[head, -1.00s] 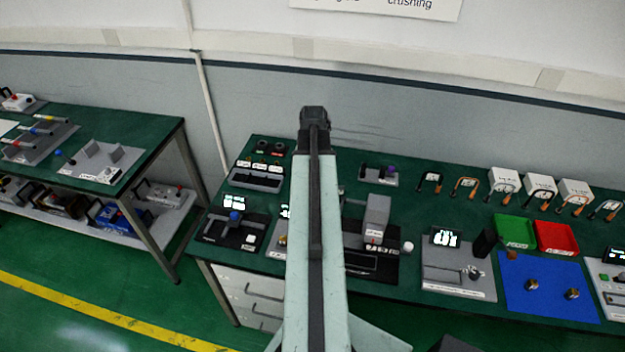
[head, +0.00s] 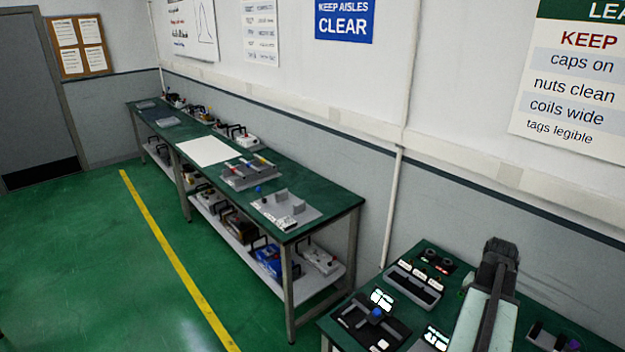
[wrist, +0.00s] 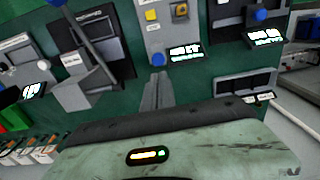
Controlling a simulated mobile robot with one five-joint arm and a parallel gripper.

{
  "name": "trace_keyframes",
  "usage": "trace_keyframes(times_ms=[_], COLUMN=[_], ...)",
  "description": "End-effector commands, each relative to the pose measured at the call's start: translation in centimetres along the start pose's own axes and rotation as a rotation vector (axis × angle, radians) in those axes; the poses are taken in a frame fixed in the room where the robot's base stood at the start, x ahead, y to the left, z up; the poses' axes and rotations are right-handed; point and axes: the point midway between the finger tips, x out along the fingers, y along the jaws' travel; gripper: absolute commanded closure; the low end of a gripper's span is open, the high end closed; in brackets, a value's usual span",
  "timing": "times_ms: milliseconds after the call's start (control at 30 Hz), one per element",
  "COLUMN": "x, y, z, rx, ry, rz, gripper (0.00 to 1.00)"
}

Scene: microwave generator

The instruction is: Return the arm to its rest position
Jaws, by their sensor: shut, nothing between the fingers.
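My arm (head: 485,315) shows at the lower right of the head view, raised over the green bench, with a dark joint (head: 498,258) at its top. My gripper is not visible in that view. In the wrist view my gripper (wrist: 157,82) points at the bench from above. Its two grey fingers lie together with nothing between them. Part of my pale green arm (wrist: 170,155) fills the bottom of the wrist view.
The near bench (head: 400,325) carries devices with lit displays, including one with a blue knob (head: 376,312). Another bench (head: 330,207) with a lower shelf (head: 318,285) runs along the wall. Open green floor with a yellow line (head: 175,255) lies left.

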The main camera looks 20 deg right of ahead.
Motion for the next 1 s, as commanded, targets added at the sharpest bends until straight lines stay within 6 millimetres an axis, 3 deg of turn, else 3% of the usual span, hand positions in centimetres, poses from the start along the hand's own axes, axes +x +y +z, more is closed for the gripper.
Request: trace_keyframes(times_ms=[67, 133, 267, 400, 500, 600, 700, 800, 867, 1000], x=[1.4, 3.0, 6.0, 9.0, 11.2, 13.1, 14.4, 15.1, 14.7, 14.5], y=[-3.3, -8.0, -17.7, -26.4, -31.4, -34.8, -36.5, -36.9, -35.9, -36.2], z=[0.9, 2.5, 8.2, 16.5, 23.5, 30.7, 36.7, 40.7, 41.2, 40.9], rx=[-0.058, -0.141, -0.333, -0.549, -0.719, -0.889, -1.036, -1.149, -1.205, -1.251], ry=[0.000, 0.000, -0.001, -0.001, -0.002, -0.003, -0.003, -0.004, -0.005, -0.006], rz=[-0.001, -0.002, -0.002, -0.003, -0.003, -0.003, -0.003, -0.002, -0.001, -0.002], gripper=[1.00, 1.00, 1.00, 1.00, 1.00, 1.00, 1.00, 1.00, 1.00, 1.00])
